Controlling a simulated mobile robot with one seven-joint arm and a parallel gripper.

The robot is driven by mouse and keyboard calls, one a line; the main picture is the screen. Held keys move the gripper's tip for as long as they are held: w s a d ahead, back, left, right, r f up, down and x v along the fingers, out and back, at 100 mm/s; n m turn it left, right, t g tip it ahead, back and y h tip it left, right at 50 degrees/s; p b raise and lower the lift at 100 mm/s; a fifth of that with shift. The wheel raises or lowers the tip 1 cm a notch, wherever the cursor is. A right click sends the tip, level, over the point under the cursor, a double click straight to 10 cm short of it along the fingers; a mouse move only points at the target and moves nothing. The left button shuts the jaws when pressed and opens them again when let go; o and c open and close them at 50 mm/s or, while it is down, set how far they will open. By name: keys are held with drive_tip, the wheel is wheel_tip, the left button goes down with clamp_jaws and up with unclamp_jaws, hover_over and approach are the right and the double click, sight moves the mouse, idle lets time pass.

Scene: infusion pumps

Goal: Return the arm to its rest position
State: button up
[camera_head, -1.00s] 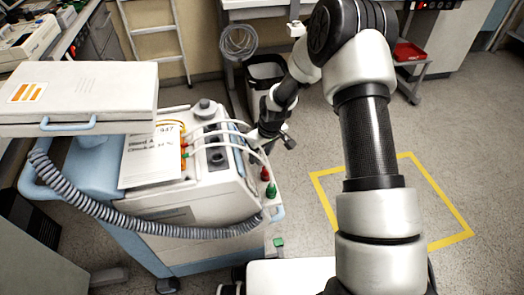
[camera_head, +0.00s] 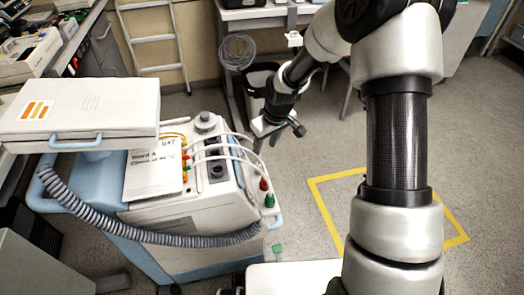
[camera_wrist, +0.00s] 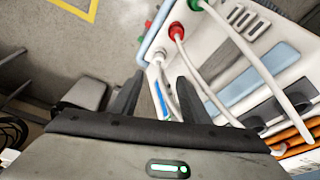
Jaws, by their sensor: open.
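My arm reaches from the right side of the head view over the floor. My gripper (camera_head: 262,143) is just beyond the back right edge of the white machine (camera_head: 205,215) on its blue cart. In the wrist view my gripper (camera_wrist: 160,95) is open, its dark fingers apart with nothing held between them. White tubes with red (camera_wrist: 176,32) and green (camera_wrist: 197,4) connectors show past the fingers, on the machine. I cannot tell the exact gap between the fingers and the tubes.
A grey corrugated hose (camera_head: 130,233) hangs along the cart's front. A printed card (camera_head: 153,170) leans on the machine. A black bin (camera_head: 258,90) stands behind. Open floor with a yellow taped square (camera_head: 325,208) lies to the right.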

drive_tip(key=s+d+r+m+h, duration=0.1)
drive_tip(key=s+d+r, duration=0.1)
drive_tip(key=s+r, duration=0.35)
drive_tip(key=s+d+r+m+t, duration=0.1)
drive_tip(key=s+d+r, duration=0.15)
drive_tip(key=r, duration=0.65)
drive_tip(key=s+d+r+m+h, duration=0.1)
drive_tip(key=s+d+r, duration=0.15)
drive_tip(key=r, duration=0.55)
drive_tip(key=s+d+r+m+t, duration=0.15)
drive_tip(key=s+r, duration=0.25)
drive_tip(key=s, duration=0.5)
drive_tip(key=s+d+r+m+t, duration=0.1)
drive_tip(key=s+d+r+m, duration=0.15)
drive_tip(key=s, duration=0.65)
wheel_tip(320, 180, up, 24)
drive_tip(key=a+p, duration=0.1)
drive_tip(key=p, duration=2.3)
drive_tip(key=shift+w+f, duration=0.15)
drive_tip(key=shift+w, duration=0.1)
drive_tip(key=shift+a+f+g, duration=0.1)
drive_tip(key=shift+g, duration=0.15)
